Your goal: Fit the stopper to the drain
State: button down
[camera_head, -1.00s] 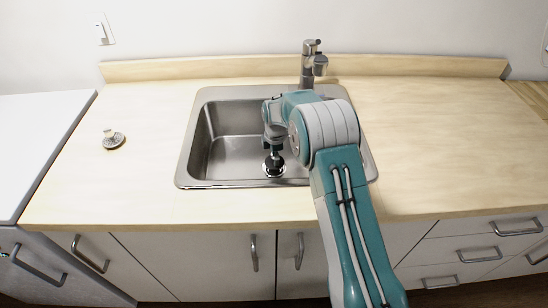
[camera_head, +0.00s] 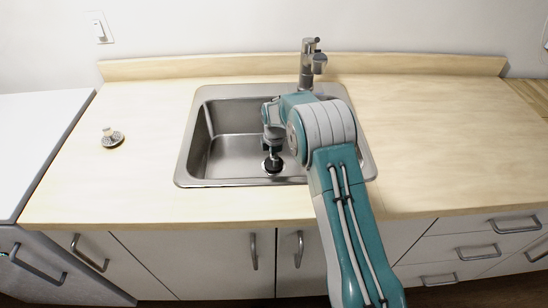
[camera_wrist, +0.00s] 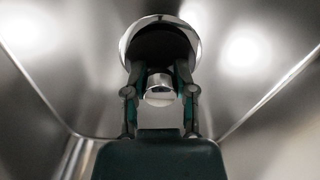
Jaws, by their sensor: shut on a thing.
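My gripper (camera_wrist: 160,88) is inside the sink basin, pointing down, with its two fingers shut on the shiny knob of the stopper (camera_wrist: 160,84). The stopper's dark round disc is over the drain (camera_wrist: 192,34), whose bright metal ring shows around the dark area in the wrist view. In the head view the dark stopper (camera_head: 272,164) is right at the drain, below my gripper (camera_head: 272,147). I cannot tell whether the disc is seated in the ring or just above it. The fingers hide the near side of the drain.
The steel sink (camera_head: 186,150) is set in a wooden counter (camera_head: 440,140). A faucet (camera_head: 309,65) stands behind it. A small round metal piece with a knob (camera_head: 112,138) lies on the counter at left. The basin's left half is clear.

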jog(key=shift+f, duration=0.5)
jog(key=shift+c, duration=1.8)
grip_release()
jog(key=shift+r, duration=0.1)
notch_tip(320, 180, up, 12)
jog(key=shift+f, duration=0.25)
jog(key=shift+r, duration=0.15)
